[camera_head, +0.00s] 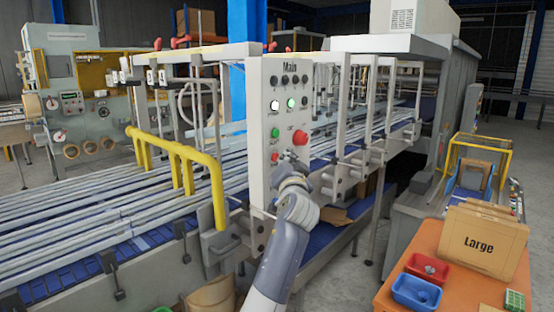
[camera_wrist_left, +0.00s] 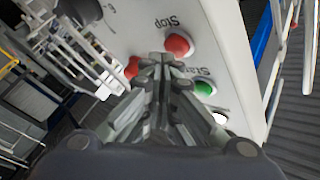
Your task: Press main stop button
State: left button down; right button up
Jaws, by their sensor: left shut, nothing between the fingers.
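The white control panel (camera_head: 262,185) marked "Main" stands beside the conveyor. Its red stop button (camera_head: 275,157) is low on the left, below the green start button (camera_head: 275,132). In the left wrist view the panel appears turned over, with the red button labelled Stop (camera_wrist_left: 178,44) just above and right of the fingertips. My left gripper (camera_head: 287,158) is shut and empty in front of the panel's lower part, just right of the stop button. Its closed fingers (camera_wrist_left: 163,60) point at the panel; I cannot tell whether they touch it.
A larger red button (camera_head: 300,137) sits above the gripper; it is partly hidden by the fingers in the left wrist view (camera_wrist_left: 132,68). Yellow rails (camera_head: 180,160) and the conveyor lie left. An orange table (camera_head: 440,265) with a "Large" box (camera_head: 482,243) stands right.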

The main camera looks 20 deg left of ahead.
pick_arm(q)
jog(key=shift+w+a, duration=0.15)
jog(key=shift+a, duration=0.4)
dwell(0.6)
jog(key=shift+d, duration=0.1)
jog(key=shift+s+d+b, duration=0.3)
jog(key=shift+d, duration=0.5)
jog(key=shift+d+f, duration=0.1)
jog(key=d, duration=0.1)
jog(key=s+d+b, duration=0.1)
jog(key=d, duration=0.2)
jog(key=shift+s+d, duration=0.25)
jog(key=shift+s, duration=0.1)
dwell(0.6)
